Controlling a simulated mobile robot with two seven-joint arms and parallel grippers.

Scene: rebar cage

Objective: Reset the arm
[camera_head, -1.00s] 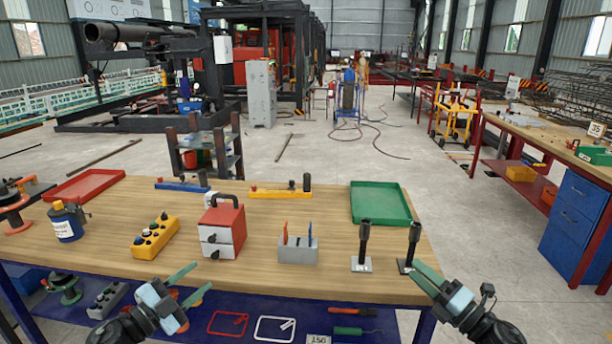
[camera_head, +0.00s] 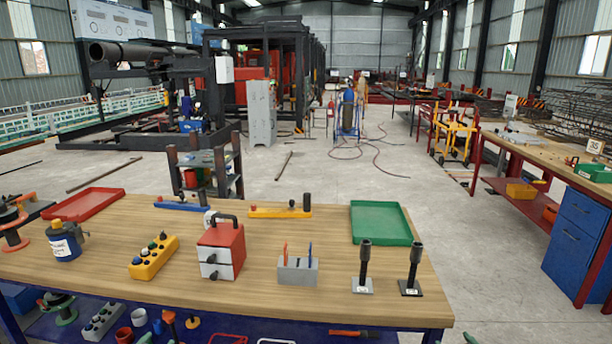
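Only a small green fingertip of my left gripper (camera_head: 146,339) shows at the bottom edge, below the front edge of the wooden workbench (camera_head: 330,305). Only a small green tip of my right gripper (camera_head: 470,339) shows at the bottom edge, right of the bench corner. Both are apart from the things on the bench top. The rest of both grippers and both arms is out of the picture, so their opening cannot be seen.
The bench holds a red tray (camera_head: 84,204), a yellow button box (camera_head: 153,257), a red-and-white box (camera_head: 221,250), a grey holder (camera_head: 298,270), two black upright tools on stands (camera_head: 364,270) and a green tray (camera_head: 380,223). Floor right of the bench is clear.

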